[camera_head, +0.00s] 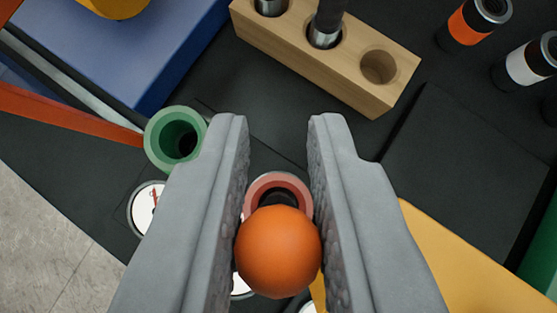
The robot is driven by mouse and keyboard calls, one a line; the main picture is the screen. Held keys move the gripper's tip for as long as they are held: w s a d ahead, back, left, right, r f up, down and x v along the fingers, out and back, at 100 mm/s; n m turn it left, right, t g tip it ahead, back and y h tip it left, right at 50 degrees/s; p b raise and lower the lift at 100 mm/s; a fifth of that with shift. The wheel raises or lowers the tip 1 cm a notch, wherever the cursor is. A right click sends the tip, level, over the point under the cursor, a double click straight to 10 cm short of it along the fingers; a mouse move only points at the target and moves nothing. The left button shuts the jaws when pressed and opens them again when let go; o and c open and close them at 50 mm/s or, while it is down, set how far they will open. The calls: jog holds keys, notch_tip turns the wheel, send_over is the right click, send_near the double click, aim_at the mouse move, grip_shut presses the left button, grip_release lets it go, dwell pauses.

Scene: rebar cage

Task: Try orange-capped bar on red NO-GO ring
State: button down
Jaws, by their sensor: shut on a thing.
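My gripper (279,212) is shut on the orange-capped bar (279,252), whose round orange cap sits between the two grey fingers. The rest of the bar is hidden below the cap. The red ring (278,184) shows just beyond the cap, between the fingers, with a dark opening partly covered by the cap. I cannot tell how far the bar's lower end is from the ring or whether they touch. A green ring (157,143) stands to the left of my left finger, its dark bore open and empty-looking.
A wooden block (320,55) with several holes stands at the top; its right hole is empty. Orange-banded (463,28) and white-banded (523,66) cylinders stand at upper right. A blue box (150,50) is upper left, a yellow panel (470,255) lower right. White round labels lie near the rings.

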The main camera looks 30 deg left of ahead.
jog(key=shift+f, duration=0.8)
jog(key=c, duration=1.2)
grip_release()
jog(key=shift+c, duration=0.2)
jog(key=v, duration=1.7)
jog(key=shift+s, duration=0.15)
jog(key=shift+r, duration=0.1)
jog(key=shift+d, duration=0.1)
